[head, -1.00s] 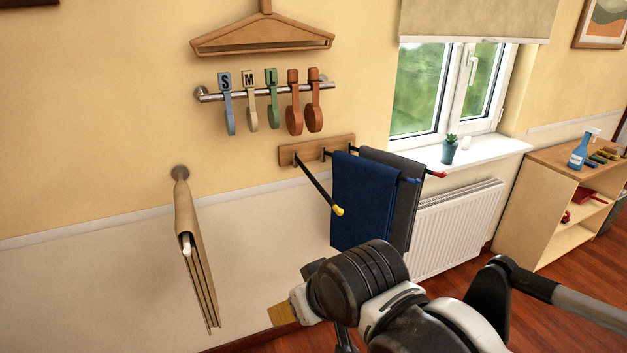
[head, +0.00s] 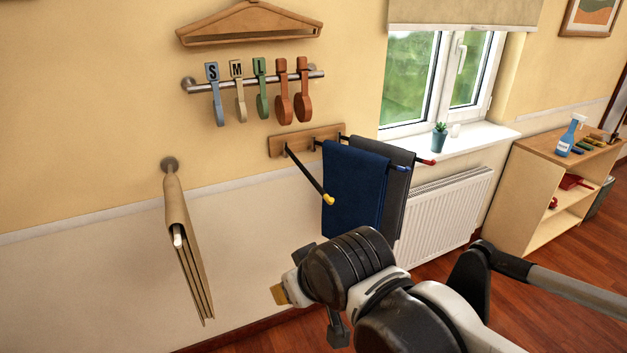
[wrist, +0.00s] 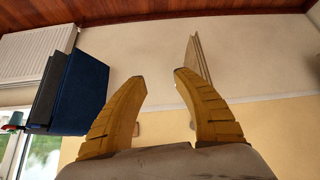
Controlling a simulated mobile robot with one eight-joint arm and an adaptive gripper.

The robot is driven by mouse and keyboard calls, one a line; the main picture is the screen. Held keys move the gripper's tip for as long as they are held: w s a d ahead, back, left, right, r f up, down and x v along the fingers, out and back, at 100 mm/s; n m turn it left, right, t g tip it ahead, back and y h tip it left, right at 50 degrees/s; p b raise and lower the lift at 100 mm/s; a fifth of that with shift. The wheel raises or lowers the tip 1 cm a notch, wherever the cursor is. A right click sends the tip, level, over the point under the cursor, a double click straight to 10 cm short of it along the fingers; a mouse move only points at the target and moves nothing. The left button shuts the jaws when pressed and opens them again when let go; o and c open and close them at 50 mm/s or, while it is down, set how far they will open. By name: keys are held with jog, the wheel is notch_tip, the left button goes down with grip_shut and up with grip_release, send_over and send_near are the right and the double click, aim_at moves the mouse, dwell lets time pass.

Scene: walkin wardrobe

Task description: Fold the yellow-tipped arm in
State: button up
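The yellow-tipped arm (head: 308,177) is a thin black rod on a wooden wall rail (head: 277,147). It slants out from the wall, down and to the right, ending in a yellow tip (head: 329,199). Nothing hangs on it. Beside it, a blue-tipped arm (head: 402,169) carries a navy towel (head: 355,195) and a red-tipped arm (head: 425,161) carries a grey towel (head: 399,190). My gripper (head: 279,293) is below and left of the yellow tip, apart from it. In the wrist view its yellow fingers (wrist: 160,82) are spread with nothing between them; I cannot make out the yellow-tipped arm there.
A folded tan board (head: 187,245) hangs from the wall at left. A rail with size tags (head: 250,82) and a wooden hanger (head: 250,25) are above. A radiator (head: 445,215) stands right of the towels, under the window sill (head: 470,145). The wall below the rail is bare.

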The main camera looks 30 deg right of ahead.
jog(key=w+d+n+t+h, duration=0.2)
jog(key=w+d+t+h, duration=0.1)
jog(key=w+d, duration=0.55)
jog(key=n+t+h, duration=0.3)
jog(key=n+t, duration=0.1)
jog(key=n, duration=0.1)
send_near(330, 202)
jog(key=w, duration=0.2)
jog(key=b+x, duration=0.1)
jog(key=x, duration=0.2)
jog(key=b+x, duration=0.1)
jog(key=x, duration=0.3)
jog(key=b+x, duration=0.1)
jog(key=x, duration=0.2)
jog(key=shift+w+d+f, duration=0.1)
jog(key=shift+d+f, duration=0.3)
jog(key=shift+d, duration=0.05)
grip_shut()
